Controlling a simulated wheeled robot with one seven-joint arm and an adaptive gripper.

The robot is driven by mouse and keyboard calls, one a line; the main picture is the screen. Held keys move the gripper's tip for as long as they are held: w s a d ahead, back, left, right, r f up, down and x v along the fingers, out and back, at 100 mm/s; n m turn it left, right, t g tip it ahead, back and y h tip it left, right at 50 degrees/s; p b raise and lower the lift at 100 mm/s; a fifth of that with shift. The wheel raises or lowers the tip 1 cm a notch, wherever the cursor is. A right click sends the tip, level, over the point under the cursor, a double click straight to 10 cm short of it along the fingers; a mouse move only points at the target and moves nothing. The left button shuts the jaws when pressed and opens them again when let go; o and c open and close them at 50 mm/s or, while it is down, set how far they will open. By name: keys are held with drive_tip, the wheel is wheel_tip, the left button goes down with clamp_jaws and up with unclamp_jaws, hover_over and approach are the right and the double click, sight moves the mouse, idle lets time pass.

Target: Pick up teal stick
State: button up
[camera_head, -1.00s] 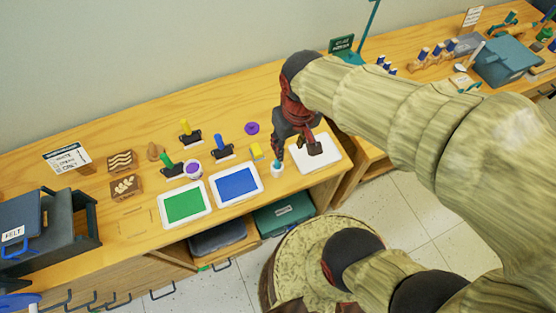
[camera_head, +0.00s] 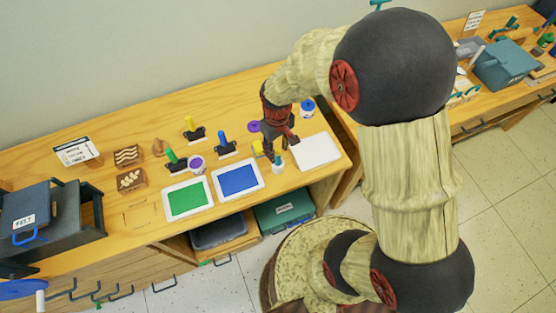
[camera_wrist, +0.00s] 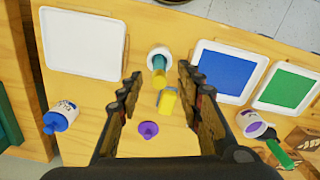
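The teal stick (camera_wrist: 159,66) stands in a small white cup (camera_wrist: 153,50), ahead of my fingertips in the wrist view. The stick also shows in the head view (camera_head: 278,159), in its cup at the left of the blank white tray (camera_head: 318,152). My gripper (camera_wrist: 158,77) is open and empty; its two fingers are apart, one on each side of the line to the stick. In the head view my gripper (camera_head: 281,146) hangs just behind the cup.
A blue-pad tray (camera_head: 237,181) and green-pad tray (camera_head: 187,199) lie left of the cup. Stamps and a purple paint pot (camera_head: 196,163) are further left. The counter's front edge is close.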

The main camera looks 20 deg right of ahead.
sight(278, 155)
wheel_tip(278, 155, down, 4)
drive_tip(key=shift+f+b, duration=0.15)
drive_tip(key=shift+b, duration=0.3)
drive_tip(key=shift+c, duration=1.1)
clamp_jaws()
